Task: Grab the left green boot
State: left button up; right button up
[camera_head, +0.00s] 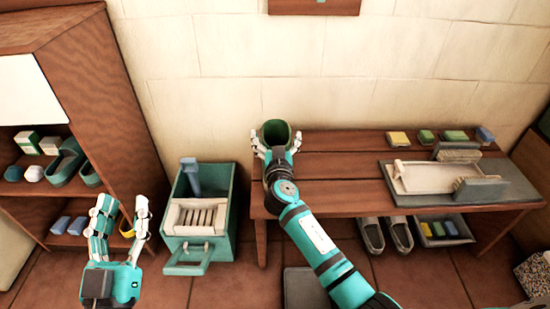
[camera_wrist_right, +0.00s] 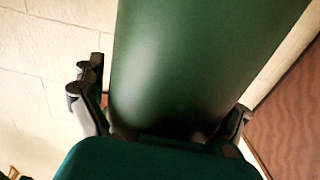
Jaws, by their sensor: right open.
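A green boot (camera_head: 276,131) stands at the left end of the wooden bench, its open top showing. My left gripper (camera_head: 119,222) is open with nothing held, in front of the shelf at left. No second boot of this kind is clear in view.
The wooden bench (camera_head: 330,167) holds several small boxes and a grey tray (camera_head: 512,186). Grey shoes (camera_head: 372,235) stand under it. A teal crate (camera_head: 196,240) is on the floor left of the bench. A wooden shelf (camera_head: 95,75) stands at left.

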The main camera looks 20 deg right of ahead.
jog(key=shift+c, duration=0.4)
jog(key=c, duration=1.5)
jog(key=shift+r, duration=0.1)
